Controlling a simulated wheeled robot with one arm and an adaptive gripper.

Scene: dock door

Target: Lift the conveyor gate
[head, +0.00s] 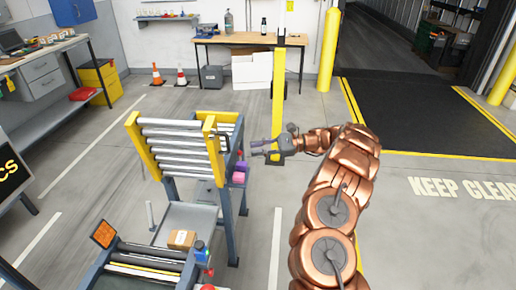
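The conveyor gate (181,147) is a panel of grey rollers between two yellow side rails. It stands steeply tilted up, with its lower edge above a grey shelf. My gripper (254,148) is just right of the gate's right yellow rail (213,150), pointing left. A dark bar, perhaps a handle, shows between the rail and the gripper; I cannot tell whether the gripper touches it. The fingers are small in view and their gap is unclear.
A lower roller conveyor (145,268) with an orange panel and a brown box (182,239) stands in front. Pink and purple items sit right of the gate. A yellow post (278,95) stands behind my gripper. The floor to the right is clear.

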